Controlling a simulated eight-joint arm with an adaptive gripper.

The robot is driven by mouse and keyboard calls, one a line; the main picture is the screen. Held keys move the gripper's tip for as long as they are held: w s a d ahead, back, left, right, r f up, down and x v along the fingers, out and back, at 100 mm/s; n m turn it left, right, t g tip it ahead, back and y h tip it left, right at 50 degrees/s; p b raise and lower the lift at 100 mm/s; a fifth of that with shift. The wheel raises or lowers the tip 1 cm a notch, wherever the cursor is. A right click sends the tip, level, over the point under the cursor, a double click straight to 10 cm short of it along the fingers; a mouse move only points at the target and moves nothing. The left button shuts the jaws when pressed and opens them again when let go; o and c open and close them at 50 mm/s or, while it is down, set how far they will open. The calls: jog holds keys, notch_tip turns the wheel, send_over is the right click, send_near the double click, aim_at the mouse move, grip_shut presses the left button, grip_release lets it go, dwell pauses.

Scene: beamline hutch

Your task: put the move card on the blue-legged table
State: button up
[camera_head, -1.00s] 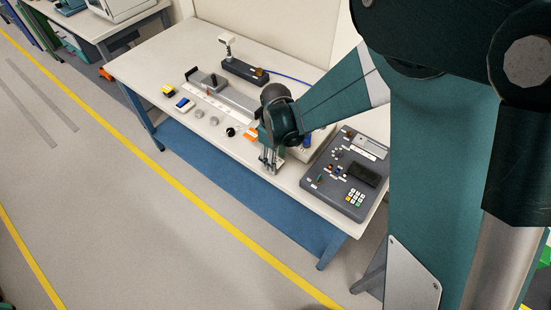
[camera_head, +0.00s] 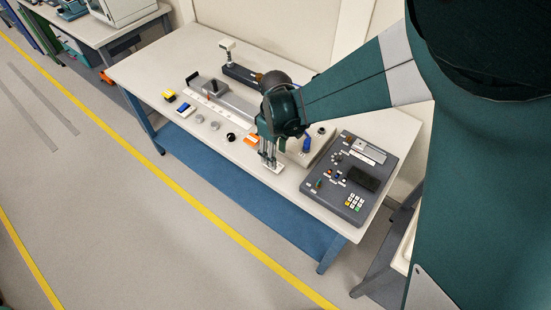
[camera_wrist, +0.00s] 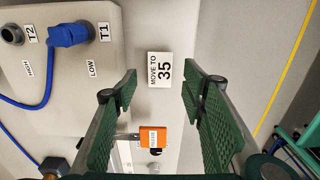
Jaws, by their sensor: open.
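The move card (camera_wrist: 162,69), a small white card reading "MOVE TO 35", lies on a pale surface in the wrist view. My gripper (camera_head: 269,164) is open and empty, pointing down over the front part of the blue-legged table (camera_head: 150,70). In the wrist view its two green-padded fingers stand on either side of the card in the picture, with gaps to both. I cannot tell how high the fingertips are above it. The table has a pale top, blue legs and a blue lower shelf.
A grey control box with keypad (camera_head: 350,178) stands right of my gripper. A pale box with a blue plug (camera_wrist: 67,34) is beside the card. An orange block (camera_wrist: 153,136) is close to the fingers. Small knobs and a rail lie farther left.

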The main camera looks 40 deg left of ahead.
jog(key=shift+r, duration=2.95)
jog(key=shift+d, duration=0.1)
jog(key=w+d+r+m+t+y, duration=0.1)
jog(key=w+d+r+m, duration=0.3)
jog(key=d, duration=0.7)
jog(key=w+d+r+m+t, duration=0.1)
jog(key=d+r+m, duration=0.1)
jog(key=d+r, duration=0.65)
jog(key=w+d+r+m+t+y, duration=0.1)
jog(key=w+d+r+m, duration=0.25)
jog(key=d, duration=0.85)
jog(key=s+d+r+m+t+h, duration=0.1)
jog(key=s+d+m, duration=0.3)
jog(key=d, duration=0.9)
jog(key=s+d+r+m+t+h, duration=0.1)
jog(key=s+d, duration=0.6)
jog(key=d, duration=0.7)
jog(key=r+m+t, duration=0.1)
jog(key=m+t, duration=0.1)
jog(key=m, duration=0.1)
jog(key=shift+d+r, duration=0.2)
jog(key=shift+d, duration=0.05)
